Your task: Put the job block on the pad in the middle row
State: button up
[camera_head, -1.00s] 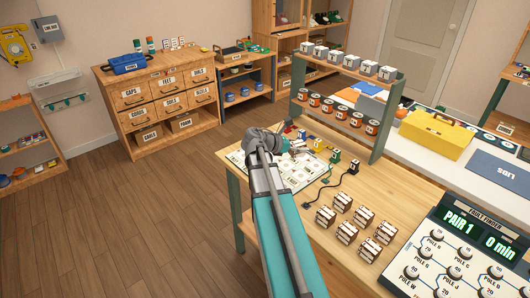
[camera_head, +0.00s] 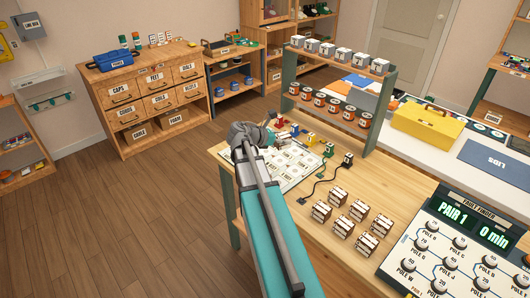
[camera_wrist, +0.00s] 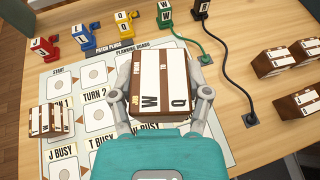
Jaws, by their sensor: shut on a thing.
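My gripper (camera_wrist: 163,98) is shut on a brown and white job block (camera_wrist: 160,82) marked W and Q in the wrist view. The block is held over the white planning board (camera_wrist: 80,150), covering part of its right side. The board carries pads with round marks, such as a pad (camera_wrist: 98,87) in the middle column, and labels START, TURN 1, TURN 2, J BUSY and T BUSY. Another brown and white block (camera_wrist: 50,120) sits at the board's left side. In the head view the board (camera_head: 292,168) is partly behind my arm, and the held block cannot be made out.
Several coloured plugs (camera_wrist: 83,38) stand along the board's far edge. More blocks (camera_head: 340,228) stand on the bench, beside the fault finder panel (camera_head: 455,245).

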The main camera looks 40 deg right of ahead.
jog(key=w+a+r+n+t, duration=0.1)
jog(key=w+a+n+t, duration=0.2)
jog(key=w+a, duration=0.3)
jog(key=a+p, duration=0.1)
jog(key=a, duration=0.2)
jog(key=shift+w+a+t, duration=0.3)
jog(key=shift+w, duration=0.1)
jog(key=b, duration=0.8)
send_over(267, 151)
jog(key=a, duration=0.1)
jog(key=f, duration=0.8)
jog(key=shift+s+a+f, duration=0.1)
jog(key=shift+s+a, duration=0.05)
jog(key=shift+s, duration=0.1)
jog(key=shift+w+d+f+b, duration=0.15)
jog(key=shift+d+f+b, duration=0.25)
jog(key=shift+b, duration=0.2)
jog(key=shift+f, duration=0.1)
jog(key=shift+w+d+f+b, duration=0.2)
jog(key=shift+d+f+b, duration=0.1)
jog(key=shift+f+b, duration=0.2)
notch_tip(267, 151, down, 3)
jog(key=b, duration=0.3)
